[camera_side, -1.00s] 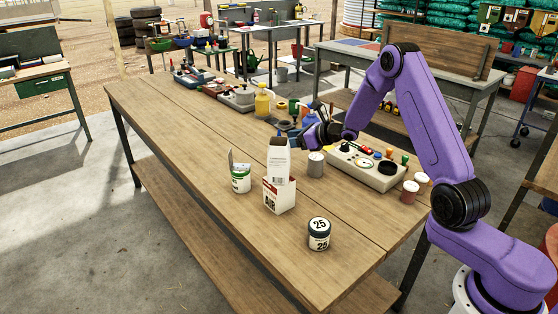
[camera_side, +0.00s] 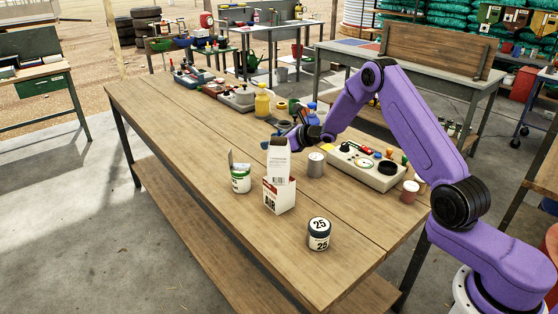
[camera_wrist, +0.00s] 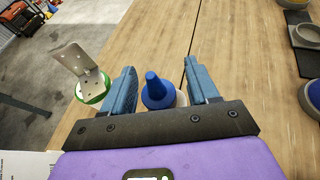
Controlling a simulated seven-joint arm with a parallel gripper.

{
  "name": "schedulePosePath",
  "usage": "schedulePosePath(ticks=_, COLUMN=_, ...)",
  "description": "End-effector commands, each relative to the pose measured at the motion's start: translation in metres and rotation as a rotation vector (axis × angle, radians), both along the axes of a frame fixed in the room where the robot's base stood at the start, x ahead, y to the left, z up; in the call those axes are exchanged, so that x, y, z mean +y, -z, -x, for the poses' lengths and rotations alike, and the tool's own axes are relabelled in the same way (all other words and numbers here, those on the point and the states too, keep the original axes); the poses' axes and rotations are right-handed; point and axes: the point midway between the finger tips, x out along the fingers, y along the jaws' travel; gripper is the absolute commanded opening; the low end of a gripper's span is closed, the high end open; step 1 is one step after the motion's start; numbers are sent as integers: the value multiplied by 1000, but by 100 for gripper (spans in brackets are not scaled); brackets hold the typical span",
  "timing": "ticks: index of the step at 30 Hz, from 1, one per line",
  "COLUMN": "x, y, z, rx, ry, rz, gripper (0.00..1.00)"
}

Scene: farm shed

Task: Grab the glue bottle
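A bottle with a blue cone-shaped cap (camera_wrist: 156,92), which looks like the glue bottle, stands between the fingers of my gripper (camera_wrist: 160,72) in the wrist view. Part of its pale body shows below the cap. My blue fingers are open, one on each side, with gaps visible between them and the cap. In the side view my gripper (camera_side: 275,143) is low over the table, behind a white carton (camera_side: 279,164). I cannot make out the bottle there; the carton and gripper seem to hide it.
A green-and-white can (camera_side: 241,180) with a metal piece in it stands left of the carton; the can also shows beside my left finger (camera_wrist: 93,88).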

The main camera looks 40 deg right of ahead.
Motion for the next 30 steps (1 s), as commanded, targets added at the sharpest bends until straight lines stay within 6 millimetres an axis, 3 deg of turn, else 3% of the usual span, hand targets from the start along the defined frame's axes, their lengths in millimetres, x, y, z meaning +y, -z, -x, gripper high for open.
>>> schedulePosePath(ticks=1, x=0, y=0, z=0, rx=0, ry=0, rz=0, gripper=44)
schedulePosePath(ticks=5, x=0, y=0, z=0, rx=0, ry=0, rz=0, gripper=1)
schedulePosePath(ticks=20, x=0, y=-9, z=0, rx=-3, ry=-1, rz=1, gripper=0)
schedulePosePath(ticks=26, x=0, y=-34, z=0, rx=-6, ry=-2, rz=2, gripper=0)
schedulePosePath(ticks=30, x=1, y=-53, z=16, rx=-5, ry=0, rz=0, gripper=0)
